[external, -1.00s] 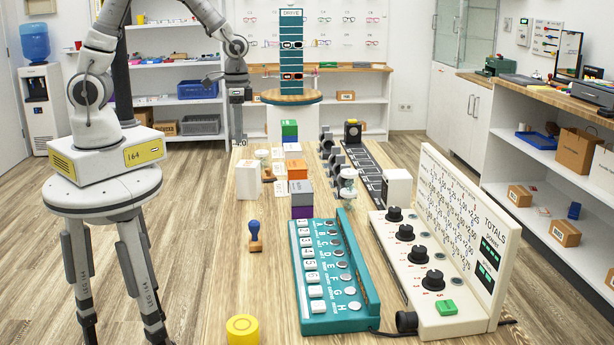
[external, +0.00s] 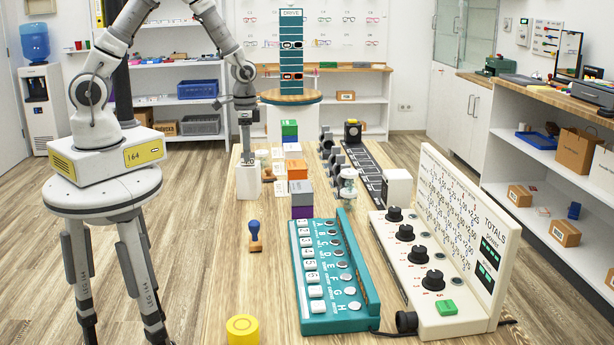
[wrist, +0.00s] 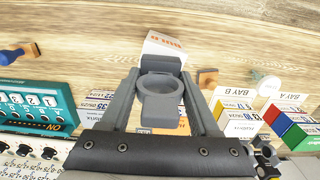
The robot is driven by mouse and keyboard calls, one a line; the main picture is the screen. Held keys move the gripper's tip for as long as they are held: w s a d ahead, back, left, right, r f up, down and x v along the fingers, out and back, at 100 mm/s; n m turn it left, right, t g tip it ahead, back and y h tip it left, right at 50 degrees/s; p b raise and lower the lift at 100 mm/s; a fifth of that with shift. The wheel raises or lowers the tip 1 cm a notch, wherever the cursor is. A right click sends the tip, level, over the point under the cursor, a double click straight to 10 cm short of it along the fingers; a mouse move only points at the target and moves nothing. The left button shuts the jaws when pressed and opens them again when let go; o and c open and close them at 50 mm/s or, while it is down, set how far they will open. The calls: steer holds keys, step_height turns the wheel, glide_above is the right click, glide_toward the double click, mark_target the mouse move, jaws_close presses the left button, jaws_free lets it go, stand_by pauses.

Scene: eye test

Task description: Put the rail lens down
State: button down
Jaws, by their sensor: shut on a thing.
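My gripper (external: 246,157) is shut on the rail lens, a dark grey ring-shaped piece with a block at its lower edge. In the wrist view the lens (wrist: 158,108) sits between the two fingers of my gripper (wrist: 160,74). In the external view my gripper points down just above or behind a white box (external: 248,184), and the lens is too small to make out there. The wrist view shows the white box (wrist: 166,44) with orange lettering just beyond the lens. I cannot tell whether lens and box touch.
A dark rail (external: 366,168) lies right of the blocks, with similar grey lens pieces (external: 338,164) along its left side. A teal lettered panel (external: 330,270) and a cream dial console (external: 430,255) stand nearer. A blue-handled stamp (external: 255,236) stands left, with bare table around it.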

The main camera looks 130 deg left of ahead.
steer(key=shift+f, duration=0.2)
steer(key=shift+c, duration=0.6)
jaws_free()
steer(key=shift+r, duration=0.1)
steer(key=shift+r, duration=0.1)
step_height(320, 180, up, 12)
steer(key=shift+r+p, duration=0.15)
steer(key=shift+p, duration=0.35)
steer(key=w+d+r+m+t, duration=0.1)
steer(key=w+d+r, duration=0.25)
steer(key=d, duration=0.25)
steer(key=w+d+r+m+y, duration=0.1)
steer(key=w+d+r+m, duration=0.1)
steer(key=d+r, duration=0.3)
steer(key=w+d+r+m+t, duration=0.1)
steer(key=w+d+r, duration=0.15)
steer(key=d, duration=0.35)
steer(key=s+d+r+m+t, duration=0.1)
steer(key=s+d+r+m, duration=0.1)
steer(key=d, duration=0.7)
steer(key=s+d+r+m+t+h, duration=0.1)
steer(key=s+d+r+m+t, duration=0.1)
steer(key=d, duration=0.7)
steer(key=shift+s+d+r+m+t, duration=0.3)
steer(key=shift+s+d+r+m, duration=0.15)
steer(key=shift+s, duration=0.4)
